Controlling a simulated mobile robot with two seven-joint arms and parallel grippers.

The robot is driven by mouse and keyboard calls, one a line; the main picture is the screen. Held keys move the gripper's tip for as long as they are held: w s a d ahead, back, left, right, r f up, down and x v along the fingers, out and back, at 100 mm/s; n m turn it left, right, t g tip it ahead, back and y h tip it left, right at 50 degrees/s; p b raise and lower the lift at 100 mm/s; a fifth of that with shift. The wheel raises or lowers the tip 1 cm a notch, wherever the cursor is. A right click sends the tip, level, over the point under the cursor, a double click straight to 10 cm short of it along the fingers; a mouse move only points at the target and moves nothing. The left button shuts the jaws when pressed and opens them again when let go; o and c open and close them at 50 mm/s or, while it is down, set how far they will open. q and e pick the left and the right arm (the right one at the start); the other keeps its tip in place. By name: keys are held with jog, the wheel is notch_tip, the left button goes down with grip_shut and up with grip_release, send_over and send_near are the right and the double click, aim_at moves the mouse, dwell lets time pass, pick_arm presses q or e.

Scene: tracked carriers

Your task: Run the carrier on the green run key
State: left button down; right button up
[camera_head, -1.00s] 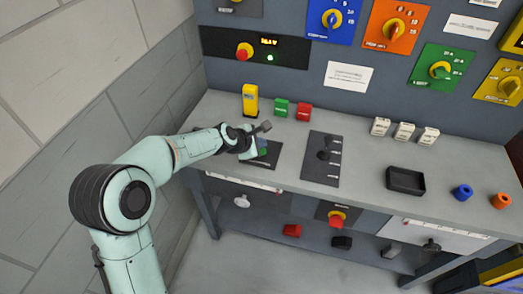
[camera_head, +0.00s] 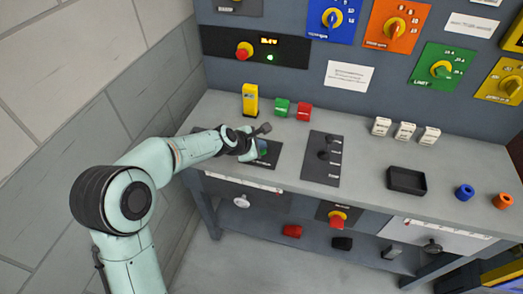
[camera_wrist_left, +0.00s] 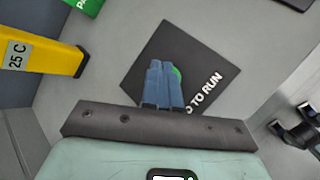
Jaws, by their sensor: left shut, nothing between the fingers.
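The green run key shows as a small green edge in the left wrist view (camera_wrist_left: 177,72), on a black plate (camera_wrist_left: 195,45) with white lettering that reads "TO RUN". The plate also shows in the head view (camera_head: 270,160) on the bench. My left gripper (camera_wrist_left: 164,64) has its blue fingers shut together with nothing between them. The fingers point down over the key and hide most of it. In the head view my left gripper (camera_head: 256,151) is over the plate. I cannot tell how far the key is pressed. My right gripper is not in view.
A yellow post (camera_head: 250,99), a green block (camera_head: 282,107) and a red block (camera_head: 303,112) stand behind the plate. A lever panel (camera_head: 322,170) lies to its right, then a black tray (camera_head: 406,181). A lit display (camera_head: 268,42) is on the wall panel.

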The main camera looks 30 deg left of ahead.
pick_arm(q)
jog(key=shift+f+b, duration=0.3)
jog(key=shift+f, duration=0.25)
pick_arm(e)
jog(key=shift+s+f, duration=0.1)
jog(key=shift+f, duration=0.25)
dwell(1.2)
pick_arm(q)
jog(key=shift+r, duration=0.1)
dwell(2.0)
jog(key=shift+r+p, duration=0.9)
jog(key=shift+p, duration=0.1)
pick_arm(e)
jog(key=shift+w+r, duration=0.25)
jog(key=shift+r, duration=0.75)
pick_arm(q)
jog(key=shift+r+p, duration=0.5)
jog(key=shift+r, duration=0.1)
notch_tip(320, 180, up, 4)
jog(key=p, duration=0.3)
jog(key=shift+p, duration=0.35)
jog(key=shift+f, duration=0.1)
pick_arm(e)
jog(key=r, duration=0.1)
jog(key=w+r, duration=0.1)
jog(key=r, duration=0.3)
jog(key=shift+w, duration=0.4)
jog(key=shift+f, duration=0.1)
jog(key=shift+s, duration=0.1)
